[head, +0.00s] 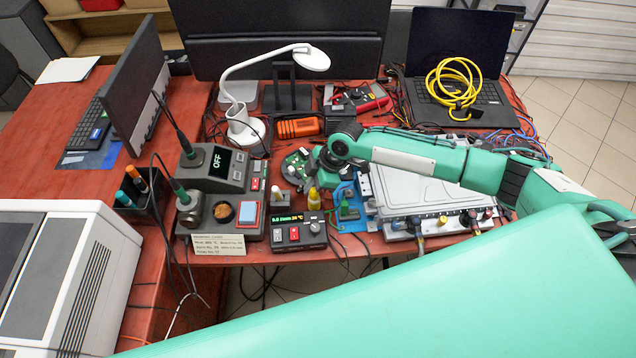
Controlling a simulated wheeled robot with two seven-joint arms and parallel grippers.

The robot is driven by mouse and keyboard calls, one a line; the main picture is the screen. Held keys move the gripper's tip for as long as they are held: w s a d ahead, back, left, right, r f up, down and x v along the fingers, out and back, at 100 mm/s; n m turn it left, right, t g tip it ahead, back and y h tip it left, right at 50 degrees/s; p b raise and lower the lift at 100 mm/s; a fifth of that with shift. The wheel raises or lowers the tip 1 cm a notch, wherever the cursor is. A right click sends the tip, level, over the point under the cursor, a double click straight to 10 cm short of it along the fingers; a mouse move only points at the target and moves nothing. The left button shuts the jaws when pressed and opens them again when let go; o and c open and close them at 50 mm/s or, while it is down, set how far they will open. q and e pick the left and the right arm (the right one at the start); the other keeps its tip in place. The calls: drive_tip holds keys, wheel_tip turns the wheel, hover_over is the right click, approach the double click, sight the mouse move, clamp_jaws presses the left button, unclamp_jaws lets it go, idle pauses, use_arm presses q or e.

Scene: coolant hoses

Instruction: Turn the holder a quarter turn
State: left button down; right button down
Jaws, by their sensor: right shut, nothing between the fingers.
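What looks like the holder, with a green circuit board (296,164), stands on the red bench near the middle of the head view. My right arm reaches in from the right, and its dark gripper (318,167) is at the right side of the green board. The gripper is shut with nothing in it. It looks very close to the board's right edge, but I cannot tell whether they touch. The wrist hides part of the holder's right side. My left gripper is not in view.
A soldering station (215,180) stands left of the board. A small black unit with a lit display (298,232) and a yellow-tipped bottle (313,200) are in front. A white lamp (240,120) and orange tool (297,128) are behind. A grey metal box (425,192) lies right, under my arm.

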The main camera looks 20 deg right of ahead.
drive_tip(key=shift+a, duration=0.55)
idle(0.5)
